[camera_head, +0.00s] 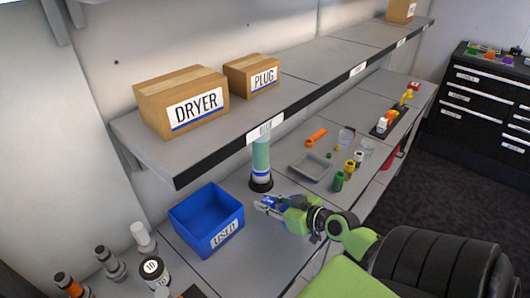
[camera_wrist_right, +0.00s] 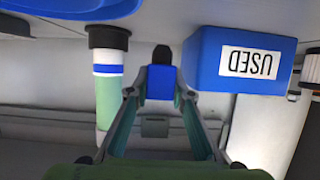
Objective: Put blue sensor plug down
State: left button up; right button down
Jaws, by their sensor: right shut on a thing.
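My right gripper (camera_head: 272,204) is shut on the blue sensor plug (camera_wrist_right: 160,84), a small blue body with a black end. In the right wrist view the plug sits between the two fingertips. In the head view the gripper is over the grey worktop, to the right of the blue USED bin (camera_head: 207,222) and in front of the green-and-white cylinder (camera_head: 261,160). The bin also shows upside down in the right wrist view (camera_wrist_right: 207,75). I cannot tell the plug's exact height above the worktop. My left gripper is not in view.
A shelf (camera_head: 300,105) with a DRYER box (camera_head: 183,92) and a PLUG box (camera_head: 252,78) overhangs the worktop. A grey tray (camera_head: 310,168) and several small coloured parts lie to the right. Black and white fittings (camera_head: 154,270) stand at the lower left. Bare worktop (camera_head: 262,240) shows beside the bin.

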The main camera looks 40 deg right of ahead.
jog(key=shift+w+f, duration=0.2)
jog(key=shift+w+a+f, duration=0.1)
jog(key=shift+w+f, duration=0.05)
jog(key=shift+f, duration=1.6)
jog(key=shift+f, duration=0.1)
jog(key=c, duration=2.2)
grip_release()
jog(key=shift+f, duration=0.1)
jog(key=o, duration=0.4)
